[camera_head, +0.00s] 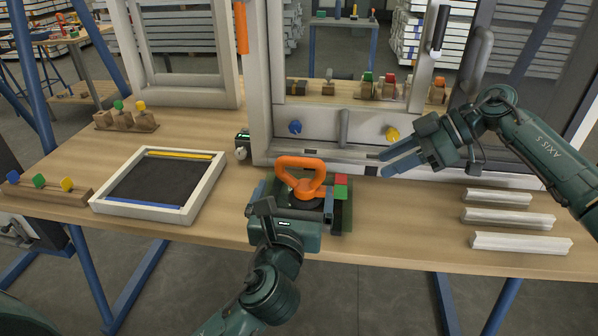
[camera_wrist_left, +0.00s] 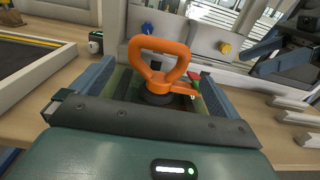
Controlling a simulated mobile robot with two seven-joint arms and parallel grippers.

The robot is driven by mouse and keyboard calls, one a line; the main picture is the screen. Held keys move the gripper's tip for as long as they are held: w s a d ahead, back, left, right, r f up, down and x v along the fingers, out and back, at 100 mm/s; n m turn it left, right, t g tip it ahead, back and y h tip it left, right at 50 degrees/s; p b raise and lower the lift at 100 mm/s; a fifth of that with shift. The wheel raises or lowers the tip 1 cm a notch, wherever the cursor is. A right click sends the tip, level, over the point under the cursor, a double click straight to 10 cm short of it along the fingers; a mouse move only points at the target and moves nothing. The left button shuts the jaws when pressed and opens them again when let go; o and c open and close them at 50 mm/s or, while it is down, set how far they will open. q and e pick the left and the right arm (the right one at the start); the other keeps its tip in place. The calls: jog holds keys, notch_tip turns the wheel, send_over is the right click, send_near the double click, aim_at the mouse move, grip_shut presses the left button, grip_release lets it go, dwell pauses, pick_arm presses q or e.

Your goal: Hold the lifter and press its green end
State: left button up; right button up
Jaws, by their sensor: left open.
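The lifter (camera_head: 302,178) has an orange loop handle and a dark round base. It sits on a dark green pad (camera_head: 346,218) at the table's front edge. A red patch (camera_head: 341,179) and a green patch (camera_head: 341,191) show at its right side. In the left wrist view the lifter (camera_wrist_left: 160,62) stands upright between the fingers. My left gripper (camera_head: 293,198) is open, with one blue finger on each side of the lifter; I cannot tell whether they touch it. My right gripper (camera_head: 384,163) is right of the lifter, its fingers apart and empty, pointing left.
A white-framed tray (camera_head: 206,195) lies to the left. White bars (camera_head: 520,242) lie at the right. A light window frame (camera_head: 262,100) stands behind the lifter, with blue and yellow knobs (camera_head: 392,133). A small black device (camera_head: 242,145) stands beside it. Bare table lies left of the lifter.

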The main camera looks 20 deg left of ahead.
aim_at(301, 163)
pick_arm(q)
jog(key=w, duration=0.3)
jog(key=w+a, duration=0.1)
jog(key=w, duration=0.6)
jog(key=shift+a, duration=0.2)
jog(key=shift+c, duration=0.4)
